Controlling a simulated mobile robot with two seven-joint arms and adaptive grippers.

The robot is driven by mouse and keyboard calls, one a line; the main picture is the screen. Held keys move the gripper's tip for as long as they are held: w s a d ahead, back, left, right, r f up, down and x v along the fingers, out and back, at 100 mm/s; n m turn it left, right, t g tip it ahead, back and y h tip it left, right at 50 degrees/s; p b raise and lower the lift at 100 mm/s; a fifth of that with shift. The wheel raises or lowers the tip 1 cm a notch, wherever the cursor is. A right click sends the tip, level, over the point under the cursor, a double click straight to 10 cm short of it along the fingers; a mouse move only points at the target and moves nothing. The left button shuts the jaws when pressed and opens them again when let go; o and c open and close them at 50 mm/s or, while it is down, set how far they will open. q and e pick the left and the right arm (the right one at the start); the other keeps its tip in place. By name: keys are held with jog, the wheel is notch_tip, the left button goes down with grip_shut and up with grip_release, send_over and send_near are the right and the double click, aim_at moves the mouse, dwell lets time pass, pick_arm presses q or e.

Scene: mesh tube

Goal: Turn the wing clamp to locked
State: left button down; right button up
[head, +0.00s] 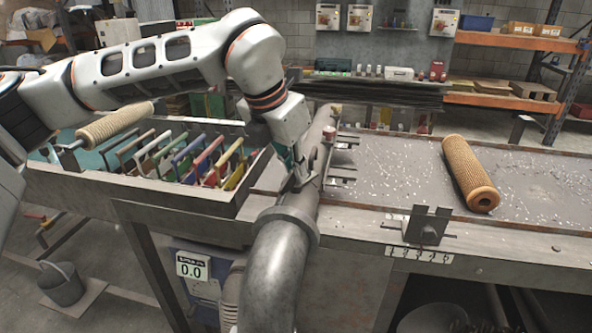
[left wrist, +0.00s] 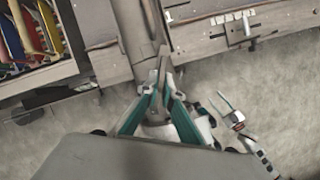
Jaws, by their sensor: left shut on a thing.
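My left gripper (head: 298,178) reaches down to the grey pipe (head: 280,262) just above its flange in the head view. In the left wrist view the teal fingers (left wrist: 160,78) come together on a small grey metal wing, which looks like the wing clamp (left wrist: 162,62). The clamp lies against the pipe, and its lower part is hidden by the fingers. I cannot read its locked or unlocked mark. My right gripper (left wrist: 226,106) shows small at the right of the left wrist view, away from the pipe, with its thin fingers apart and nothing between them.
A tray (head: 180,200) of coloured frames stands left of the pipe. A tan mesh roll (head: 468,172) lies on the bench (head: 385,175) at right, and another roll (head: 115,122) lies at left. An upright metal bracket (head: 428,225) stands at the bench's front edge.

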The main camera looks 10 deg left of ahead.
pick_arm(q)
jog(key=n+y, duration=0.2)
jog(key=n, duration=0.3)
jog(key=shift+n, duration=0.3)
dwell(0.4)
jog(key=c, duration=2.2)
grip_release()
jog(key=shift+c, duration=0.2)
jog(key=shift+r, duration=0.1)
jog(key=v, duration=1.1)
jog(key=shift+s+r, duration=0.3)
jog(key=shift+s, duration=0.1)
